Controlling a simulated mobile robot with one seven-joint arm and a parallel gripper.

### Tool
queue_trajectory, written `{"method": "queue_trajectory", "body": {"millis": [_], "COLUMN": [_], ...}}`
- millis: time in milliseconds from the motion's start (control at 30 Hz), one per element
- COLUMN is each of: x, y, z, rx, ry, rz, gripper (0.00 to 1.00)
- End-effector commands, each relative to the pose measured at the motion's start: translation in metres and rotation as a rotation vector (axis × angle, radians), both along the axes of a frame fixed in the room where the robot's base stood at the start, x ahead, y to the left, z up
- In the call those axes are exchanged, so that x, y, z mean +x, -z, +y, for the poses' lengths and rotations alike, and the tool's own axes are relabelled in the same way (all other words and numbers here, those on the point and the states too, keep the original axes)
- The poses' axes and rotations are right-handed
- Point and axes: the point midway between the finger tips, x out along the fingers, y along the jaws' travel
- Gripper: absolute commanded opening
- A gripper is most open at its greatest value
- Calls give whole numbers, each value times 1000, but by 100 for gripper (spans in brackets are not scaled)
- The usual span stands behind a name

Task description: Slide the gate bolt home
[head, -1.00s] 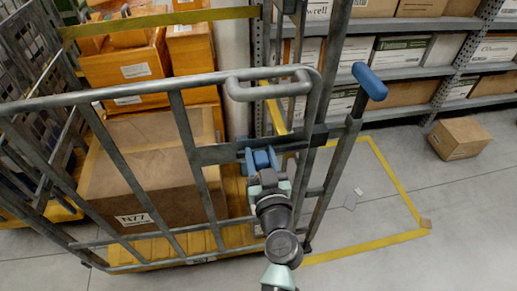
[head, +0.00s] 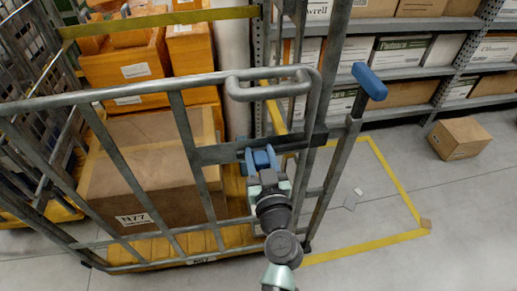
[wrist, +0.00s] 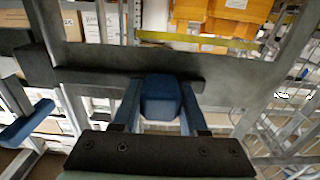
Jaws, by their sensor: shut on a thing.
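The gate bolt is a dark bar (wrist: 95,79) with a blue knob (wrist: 160,98), lying along the grey middle rail of the cage gate. My gripper (wrist: 160,118) has its two blue fingers on either side of the knob and is shut on it. In the head view my gripper (head: 262,162) is at the right part of the gate, and the knob is partly hidden by the fingers. A dark block (wrist: 36,66) sits at the left end of the bar in the wrist view. I cannot tell how far the bar enters it.
A blue-gripped lever (head: 370,82) sticks out right of the gate. A looped grey handle (head: 268,90) stands above my gripper. A large carton (head: 150,180) is inside the cage. A small carton (head: 460,138) lies on the floor by the shelves. The yellow-marked floor is mostly clear.

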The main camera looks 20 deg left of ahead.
Motion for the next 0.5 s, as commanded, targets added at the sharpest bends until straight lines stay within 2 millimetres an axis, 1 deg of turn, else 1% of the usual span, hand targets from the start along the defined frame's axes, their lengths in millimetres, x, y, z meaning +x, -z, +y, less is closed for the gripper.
{"method": "queue_trajectory", "body": {"millis": [167, 400, 500], "x": [2, 21, 25], "y": [1, 3, 1], "z": [-3, -30, -36], "rx": [0, -1, 0], "ry": [1, 3, 2], "rz": [-2, -6, -4], "gripper": [0, 0, 0]}}
